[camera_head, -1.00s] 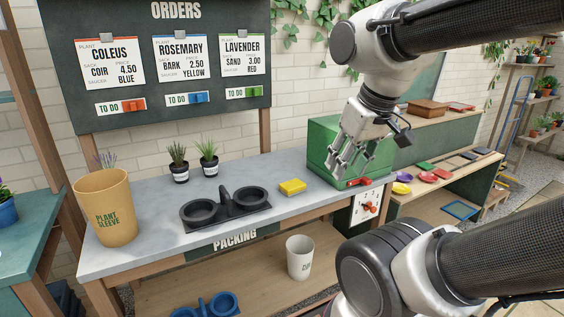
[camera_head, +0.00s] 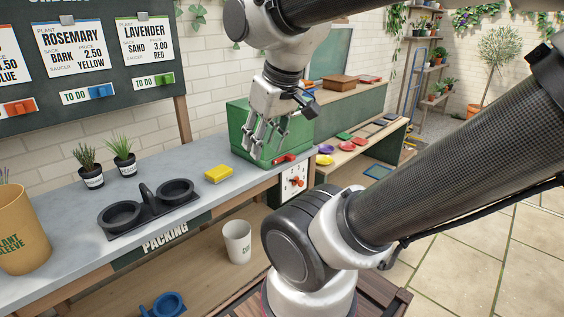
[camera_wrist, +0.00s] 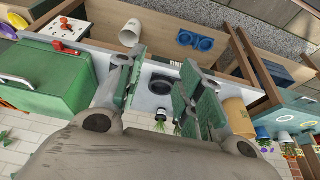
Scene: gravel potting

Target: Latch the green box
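The green box (camera_head: 241,128) stands at the right end of the grey counter in the head view, and its top looks closed. A red latch handle (camera_head: 285,159) sticks out low on its front. In the wrist view the green box (camera_wrist: 42,82) fills the left side, with the red handle (camera_wrist: 62,47) along its edge. My gripper (camera_head: 262,145) hangs in front of the box in the head view, covering part of it. In the wrist view my gripper (camera_wrist: 155,88) has its fingers apart, with nothing between them. I cannot tell whether a finger touches the box.
A yellow block (camera_head: 218,174) lies left of the box. A black double holder (camera_head: 147,208), potted plants (camera_head: 120,158) and a tan plant sleeve (camera_head: 24,232) stand further left. A white panel with a red knob (camera_head: 294,181) is below the box. A white cup (camera_head: 237,241) stands on the lower shelf.

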